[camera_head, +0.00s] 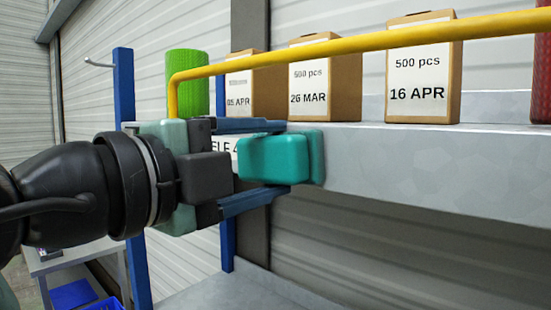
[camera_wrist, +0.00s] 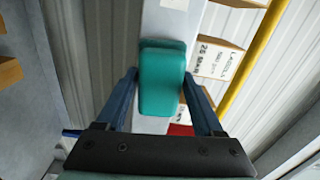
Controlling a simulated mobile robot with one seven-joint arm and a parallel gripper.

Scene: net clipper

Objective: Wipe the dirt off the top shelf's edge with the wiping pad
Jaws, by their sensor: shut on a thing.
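My gripper (camera_head: 268,162) is shut on the teal wiping pad (camera_head: 280,158), with a blue finger above it and another below it in the head view. The wrist view shows the pad (camera_wrist: 162,85) between the two fingers of my gripper (camera_wrist: 164,85). The pad is at the grey top shelf's front edge (camera_head: 430,170), near its left end, and looks to be against it; exact contact is hard to tell. The edge to the right of the pad looks plain grey, and I cannot make out dirt on it. The pad and gripper hide part of the edge and its white label (camera_head: 224,152).
Cardboard boxes with date labels (camera_head: 420,75), a green cylinder (camera_head: 187,78) and a dark red object (camera_head: 542,75) stand on the shelf. A yellow bar (camera_head: 360,43) runs across above the edge. A blue post (camera_head: 125,90) stands left. Below the edge is open space.

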